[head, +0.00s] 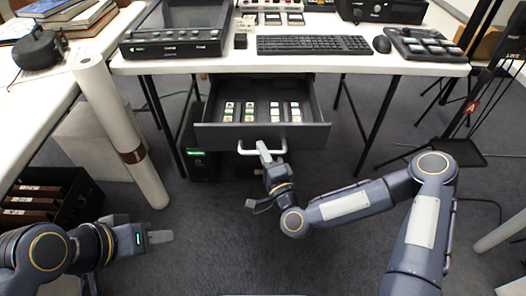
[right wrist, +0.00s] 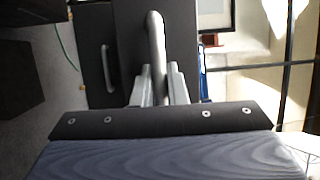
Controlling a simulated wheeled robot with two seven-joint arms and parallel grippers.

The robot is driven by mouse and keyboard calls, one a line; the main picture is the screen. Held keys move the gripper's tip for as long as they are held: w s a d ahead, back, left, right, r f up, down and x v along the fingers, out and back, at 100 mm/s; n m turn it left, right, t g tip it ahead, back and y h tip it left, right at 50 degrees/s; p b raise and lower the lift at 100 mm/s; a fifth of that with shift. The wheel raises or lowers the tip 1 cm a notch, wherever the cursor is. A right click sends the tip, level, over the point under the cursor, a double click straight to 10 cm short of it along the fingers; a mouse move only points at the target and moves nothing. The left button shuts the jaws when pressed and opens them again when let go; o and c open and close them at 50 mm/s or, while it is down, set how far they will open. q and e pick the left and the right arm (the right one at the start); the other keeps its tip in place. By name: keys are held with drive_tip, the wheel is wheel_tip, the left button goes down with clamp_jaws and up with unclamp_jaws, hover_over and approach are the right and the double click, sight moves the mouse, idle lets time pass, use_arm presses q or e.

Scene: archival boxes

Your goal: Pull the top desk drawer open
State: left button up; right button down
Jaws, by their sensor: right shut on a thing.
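The top desk drawer (head: 311,134) is dark grey and stands pulled out from under the white desk (head: 400,69), with small labelled items (head: 250,112) in rows inside. Its light bar handle (head: 240,151) is on the front; in the right wrist view the handle (right wrist: 155,35) runs upright between my fingers. My right gripper (head: 266,157) is shut on this handle; its fingers also show in the right wrist view (right wrist: 161,88). My left gripper (head: 160,237) is at lower left, away from the drawer and empty; its finger gap is not clear.
A second handle (right wrist: 106,68) shows on a dark front beside the drawer in the right wrist view. A keyboard (head: 313,45) and mouse (head: 382,44) lie on the desk. A black computer case (head: 202,165) stands below. The carpet in front is clear.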

drive_tip(key=c, duration=1.5)
unclamp_jaws()
drive_tip(key=shift+o, duration=0.2)
drive_tip(key=v, duration=0.7)
drive_tip(key=shift+s+d, duration=0.15)
drive_tip(key=shift+s, duration=0.2)
drive_tip(key=shift+f, duration=0.1)
